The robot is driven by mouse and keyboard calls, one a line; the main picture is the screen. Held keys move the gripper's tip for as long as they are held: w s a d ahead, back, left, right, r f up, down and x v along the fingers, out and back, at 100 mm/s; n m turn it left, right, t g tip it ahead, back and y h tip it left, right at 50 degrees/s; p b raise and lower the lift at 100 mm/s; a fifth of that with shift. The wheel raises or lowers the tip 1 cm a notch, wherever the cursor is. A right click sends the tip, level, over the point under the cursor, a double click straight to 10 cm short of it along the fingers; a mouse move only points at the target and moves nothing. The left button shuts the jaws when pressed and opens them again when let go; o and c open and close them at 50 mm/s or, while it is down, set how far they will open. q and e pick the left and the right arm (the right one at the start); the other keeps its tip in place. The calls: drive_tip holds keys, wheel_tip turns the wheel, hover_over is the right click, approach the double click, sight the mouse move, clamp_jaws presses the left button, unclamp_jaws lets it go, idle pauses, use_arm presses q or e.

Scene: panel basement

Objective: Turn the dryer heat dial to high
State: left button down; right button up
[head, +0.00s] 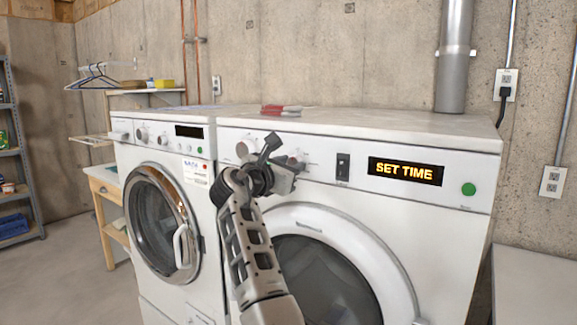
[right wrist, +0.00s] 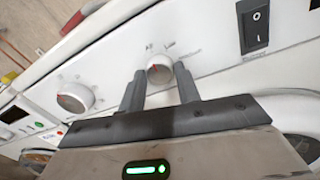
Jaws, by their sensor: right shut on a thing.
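The dryer (head: 400,230) is the nearer white machine, with a display reading SET TIME (head: 405,171). My right gripper (head: 286,161) is at its control panel. In the right wrist view, the small white dial (right wrist: 159,69) with a red mark sits between the two fingers of the right gripper (right wrist: 160,82), which is shut on it. Small labels stand around this dial; one looks like Low, the others are too blurred to read. In the head view the gripper partly hides the dial. My left gripper is not in view.
A larger dial (right wrist: 75,97) sits left of the held one. A black rocker switch (head: 343,167) is to its right, and a green button (head: 469,189) is at the panel's right end. A washer (head: 165,220) stands left of the dryer. A red and white item (head: 283,110) lies on top.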

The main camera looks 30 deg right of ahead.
use_arm(q)
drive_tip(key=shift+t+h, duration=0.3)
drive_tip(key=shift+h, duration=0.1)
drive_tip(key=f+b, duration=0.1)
drive_tip(key=b, duration=0.2)
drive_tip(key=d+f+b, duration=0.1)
drive_tip(key=b, duration=0.2)
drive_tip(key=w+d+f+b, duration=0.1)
drive_tip(key=b, duration=0.3)
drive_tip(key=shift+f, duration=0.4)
use_arm(e)
drive_tip(key=m, duration=1.3)
drive_tip(key=m+g+h, duration=0.1)
drive_tip(key=m, duration=1.3)
drive_tip(key=shift+w+f+m+g, duration=0.15)
drive_tip(key=shift+f+m+g, duration=0.05)
drive_tip(key=shift+m+g, duration=0.1)
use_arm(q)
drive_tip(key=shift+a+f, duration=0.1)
use_arm(e)
drive_tip(key=o, duration=1)
drive_tip(key=shift+c, duration=0.2)
